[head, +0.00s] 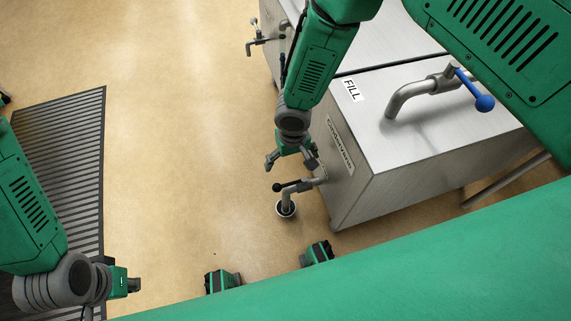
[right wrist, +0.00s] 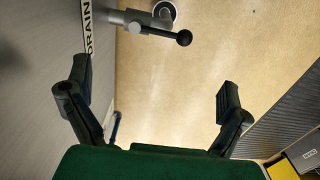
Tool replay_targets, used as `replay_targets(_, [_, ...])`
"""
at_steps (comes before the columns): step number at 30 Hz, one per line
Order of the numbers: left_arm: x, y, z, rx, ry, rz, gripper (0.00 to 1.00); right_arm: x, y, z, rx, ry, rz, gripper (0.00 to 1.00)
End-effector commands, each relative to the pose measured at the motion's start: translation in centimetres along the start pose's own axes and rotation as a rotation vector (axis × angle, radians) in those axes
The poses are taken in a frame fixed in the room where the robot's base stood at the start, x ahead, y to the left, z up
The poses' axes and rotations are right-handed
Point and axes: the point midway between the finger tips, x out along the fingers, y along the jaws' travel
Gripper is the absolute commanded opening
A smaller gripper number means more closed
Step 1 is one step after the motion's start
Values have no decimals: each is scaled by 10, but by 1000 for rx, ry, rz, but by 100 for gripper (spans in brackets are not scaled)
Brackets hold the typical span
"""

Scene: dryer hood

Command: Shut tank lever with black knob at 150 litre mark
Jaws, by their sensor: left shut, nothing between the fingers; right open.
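The drain lever (head: 290,186) with a black knob (head: 277,187) sits on a metal pipe low on the side of the steel tank (head: 400,165). The lever points away from the tank, roughly along the pipe. In the right wrist view the black knob (right wrist: 184,38) is beyond the fingers, beside the word DRAIN. My right gripper (head: 291,163) is open and empty, just above and behind the lever in the head view, apart from it. My left gripper (head: 135,285) is shut and empty at lower left, far from the tank. No litre marks show, and the water level is hidden.
A striped grating (head: 60,170) is at left; the floor between is clear.

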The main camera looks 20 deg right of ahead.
Motion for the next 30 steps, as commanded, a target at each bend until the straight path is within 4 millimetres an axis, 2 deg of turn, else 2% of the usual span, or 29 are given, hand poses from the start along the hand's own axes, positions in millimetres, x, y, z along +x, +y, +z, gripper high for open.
replay_targets(4, [4,0,1,0,-1,0,0,7,-1,1,-1,0,1,98])
replay_targets(7, [10,0,1,0,-2,0,0,21,-1,1,-1,-1,1,98])
replay_targets(15, [36,0,3,0,-2,0,0,81,0,0,1,-2,0,98])
replay_targets(21, [53,0,4,0,-2,0,0,117,0,0,2,-1,0,98])
replay_targets(25, [59,0,4,0,-1,0,0,131,0,0,2,0,0,98])
replay_targets(30, [62,0,4,0,-1,0,0,138,-1,0,0,0,0,98])
